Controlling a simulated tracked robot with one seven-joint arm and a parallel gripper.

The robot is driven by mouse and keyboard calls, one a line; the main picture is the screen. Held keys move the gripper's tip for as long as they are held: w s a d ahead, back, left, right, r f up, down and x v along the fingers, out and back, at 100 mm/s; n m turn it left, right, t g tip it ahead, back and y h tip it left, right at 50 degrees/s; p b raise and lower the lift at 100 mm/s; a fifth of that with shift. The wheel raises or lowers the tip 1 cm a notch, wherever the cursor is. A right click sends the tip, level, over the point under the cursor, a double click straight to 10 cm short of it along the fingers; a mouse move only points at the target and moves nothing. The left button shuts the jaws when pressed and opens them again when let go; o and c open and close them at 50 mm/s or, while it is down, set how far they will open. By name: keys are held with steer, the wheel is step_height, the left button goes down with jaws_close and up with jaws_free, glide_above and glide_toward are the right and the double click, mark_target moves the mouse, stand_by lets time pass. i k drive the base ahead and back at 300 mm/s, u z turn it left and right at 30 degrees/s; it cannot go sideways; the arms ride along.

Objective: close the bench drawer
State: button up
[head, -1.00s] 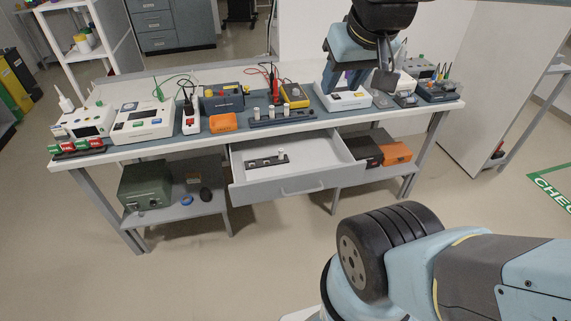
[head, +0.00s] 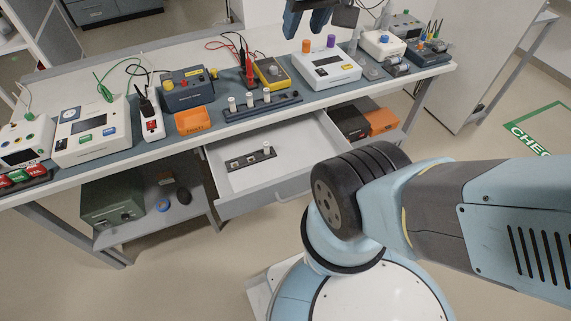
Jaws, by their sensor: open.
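The bench drawer (head: 228,205) is pulled out below the middle of the bench, with its white inside showing. A dark strip with a small white cylinder (head: 252,158) lies in it. My gripper (head: 306,30) is at the top edge of the picture, partly cut off. Its jaws are apart and appear empty, above the back of the bench near a white device (head: 326,68). It is well away from the drawer.
The bench top (head: 282,46) holds several devices, a rack with white cylinders (head: 262,107) and an orange box (head: 194,121). Below are a green case (head: 112,203) on the left shelf and an orange case (head: 381,121) on the right. Open floor lies in front.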

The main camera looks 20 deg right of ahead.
mark_target(246, 180)
steer(key=u, duration=1.2)
steer(key=k, duration=1.4)
steer(key=z, duration=1)
steer(key=i, duration=1)
steer(key=z, duration=0.1)
